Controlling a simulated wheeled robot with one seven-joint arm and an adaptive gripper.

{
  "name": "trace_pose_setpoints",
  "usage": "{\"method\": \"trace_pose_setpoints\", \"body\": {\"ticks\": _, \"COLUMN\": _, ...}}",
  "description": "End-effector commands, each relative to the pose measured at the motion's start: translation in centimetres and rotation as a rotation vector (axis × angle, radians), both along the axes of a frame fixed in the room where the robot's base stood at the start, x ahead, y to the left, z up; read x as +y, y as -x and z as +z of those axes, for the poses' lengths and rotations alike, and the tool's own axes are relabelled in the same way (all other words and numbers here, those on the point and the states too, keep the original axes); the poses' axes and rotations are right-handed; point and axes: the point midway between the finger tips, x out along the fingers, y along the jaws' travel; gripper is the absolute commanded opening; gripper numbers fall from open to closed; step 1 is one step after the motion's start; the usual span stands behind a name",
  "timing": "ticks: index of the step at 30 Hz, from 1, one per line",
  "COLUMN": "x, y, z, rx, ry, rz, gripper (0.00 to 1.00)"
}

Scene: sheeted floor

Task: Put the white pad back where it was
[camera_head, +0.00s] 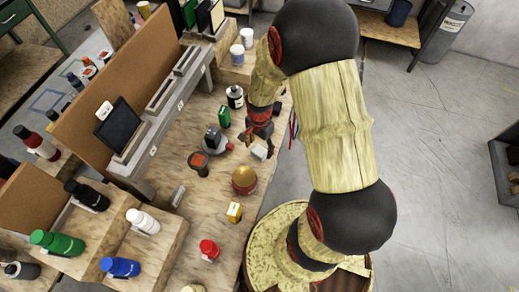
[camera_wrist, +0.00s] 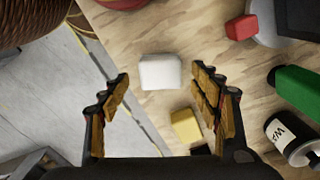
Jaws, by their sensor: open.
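The white pad (camera_wrist: 160,72) is a small white block lying on the wooden bench top (camera_wrist: 140,25), near the bench edge. In the head view the white pad (camera_head: 259,151) lies just below my gripper (camera_head: 258,130), partly covered by it. In the wrist view my gripper (camera_wrist: 170,103) has its fingers spread wide, with nothing between the tips. The pad lies beyond the fingertips, roughly midway between them, and does not appear to be touched. A small yellow block (camera_wrist: 186,125) lies on the bench nearer the right finger.
Open floor (camera_head: 430,150) lies right of the bench.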

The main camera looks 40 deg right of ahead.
Motion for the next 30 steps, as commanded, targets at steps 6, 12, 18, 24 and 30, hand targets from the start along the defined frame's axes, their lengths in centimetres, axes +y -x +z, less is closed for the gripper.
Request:
{"method": "trace_pose_setpoints", "body": {"ticks": 6, "x": 0.0, "y": -0.1, "z": 4.9, "rx": -0.005, "ry": 0.002, "rz": 0.0, "gripper": 0.63}}
{"method": "trace_pose_setpoints", "body": {"ticks": 12, "x": 0.0, "y": -0.1, "z": 7.9, "rx": -0.003, "ry": 0.001, "rz": 0.0, "gripper": 0.63}}
{"method": "trace_pose_setpoints", "body": {"ticks": 18, "x": 0.2, "y": -0.1, "z": 9.9, "rx": -0.014, "ry": 0.005, "rz": 0.026, "gripper": 0.63}}
{"method": "trace_pose_setpoints", "body": {"ticks": 24, "x": 3.1, "y": 0.0, "z": 18.3, "rx": -0.119, "ry": 0.047, "rz": 0.298, "gripper": 0.63}}
{"method": "trace_pose_setpoints", "body": {"ticks": 30, "x": 7.6, "y": 3.9, "z": 28.5, "rx": -0.264, "ry": 0.141, "rz": 0.728, "gripper": 0.63}}
